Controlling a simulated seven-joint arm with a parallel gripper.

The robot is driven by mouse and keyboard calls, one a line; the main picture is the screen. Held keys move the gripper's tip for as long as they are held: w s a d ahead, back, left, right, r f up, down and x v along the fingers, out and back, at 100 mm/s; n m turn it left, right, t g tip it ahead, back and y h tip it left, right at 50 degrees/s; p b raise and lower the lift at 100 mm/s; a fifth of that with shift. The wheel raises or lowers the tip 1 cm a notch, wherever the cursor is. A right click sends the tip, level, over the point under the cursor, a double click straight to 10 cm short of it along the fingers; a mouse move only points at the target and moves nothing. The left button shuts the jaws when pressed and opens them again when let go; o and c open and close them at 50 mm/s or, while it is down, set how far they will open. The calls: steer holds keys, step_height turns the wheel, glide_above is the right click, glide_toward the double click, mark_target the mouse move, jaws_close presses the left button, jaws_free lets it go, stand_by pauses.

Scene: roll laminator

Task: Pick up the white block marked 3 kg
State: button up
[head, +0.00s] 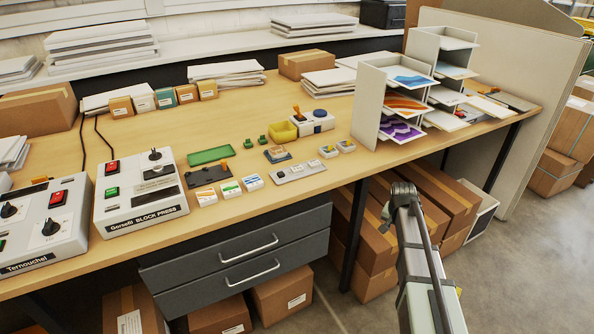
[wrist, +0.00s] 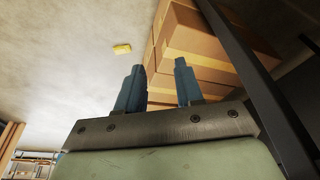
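Small white blocks stand near the front of the wooden table in the head view. One has an orange mark (head: 206,196), one a green mark (head: 230,188) and one a blue mark (head: 252,181). Two more small pale blocks (head: 328,151) (head: 346,145) sit farther right. The writing is too small to read, so I cannot tell which is marked 3 kg. My gripper (wrist: 158,84) is open and empty in the wrist view, with its blue fingers apart. It is off the table's front edge, right of the blocks, and no block shows in the wrist view.
The block press (head: 142,190) stands left of the blocks. A grey weight-like tray (head: 299,172), a green tray (head: 210,155) and a yellow bin (head: 283,131) are close by. A paper sorter (head: 368,105) stands at the right. Cardboard boxes (head: 378,250) fill the space under the table.

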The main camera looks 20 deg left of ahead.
steer(key=w+a+r+m+t, duration=0.1)
steer(key=w+a+r, duration=0.1)
steer(key=w+r, duration=0.35)
steer(key=w+a+r+t, duration=0.1)
steer(key=w+a+r, duration=0.15)
steer(key=r, duration=0.65)
step_height(320, 180, up, 17)
steer(key=m+g, duration=0.5)
glide_above(297, 168)
steer(key=shift+y, duration=0.4)
step_height(297, 168, down, 13)
steer(key=shift+r, duration=0.15)
jaws_close()
steer(key=shift+r, duration=0.1)
